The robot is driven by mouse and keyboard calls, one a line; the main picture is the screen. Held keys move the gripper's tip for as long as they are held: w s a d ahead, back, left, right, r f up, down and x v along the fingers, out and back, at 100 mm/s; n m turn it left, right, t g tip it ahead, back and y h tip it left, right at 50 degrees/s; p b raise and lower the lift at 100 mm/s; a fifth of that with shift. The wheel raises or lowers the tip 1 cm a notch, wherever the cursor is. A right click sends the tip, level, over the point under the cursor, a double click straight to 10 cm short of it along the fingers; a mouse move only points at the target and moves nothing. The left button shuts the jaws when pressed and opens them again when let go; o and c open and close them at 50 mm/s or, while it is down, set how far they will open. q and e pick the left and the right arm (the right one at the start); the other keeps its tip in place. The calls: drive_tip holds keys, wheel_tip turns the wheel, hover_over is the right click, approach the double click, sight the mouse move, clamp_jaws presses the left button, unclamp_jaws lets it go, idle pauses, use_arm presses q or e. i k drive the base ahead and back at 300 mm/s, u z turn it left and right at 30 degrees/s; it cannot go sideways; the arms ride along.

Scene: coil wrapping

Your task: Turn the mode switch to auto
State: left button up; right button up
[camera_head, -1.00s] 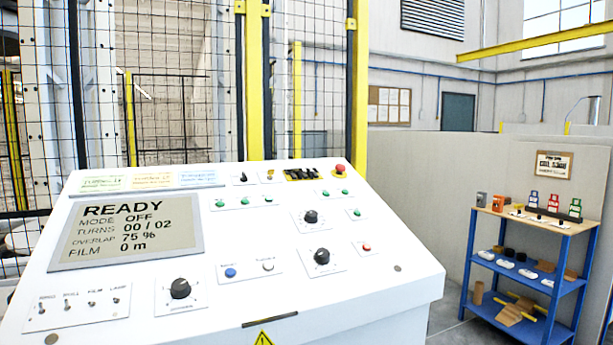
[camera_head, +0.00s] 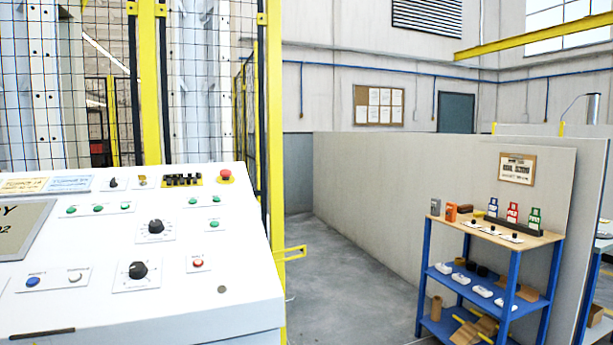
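The white control panel (camera_head: 225,263) fills the lower left, cut off by the left edge. Its grey display (camera_head: 18,230) shows only its right part. A small black selector (camera_head: 113,184) sits on the upper row, beside a small key-like switch (camera_head: 143,181). Two larger black rotary knobs, an upper one (camera_head: 156,227) and a lower one (camera_head: 138,270), sit on white plates in the middle. The labels are too small to read, so I cannot tell which is the mode switch. Neither of my grippers is in view.
A red mushroom button (camera_head: 225,175) is at the panel's top right. A yellow-framed mesh fence (camera_head: 150,80) stands behind. Bare floor (camera_head: 345,285) lies between the panel and a blue shelf (camera_head: 421,280) with small items, which stands by a grey partition (camera_head: 400,190).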

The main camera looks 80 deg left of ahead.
sight(113, 184)
drive_tip(key=u, duration=3.75)
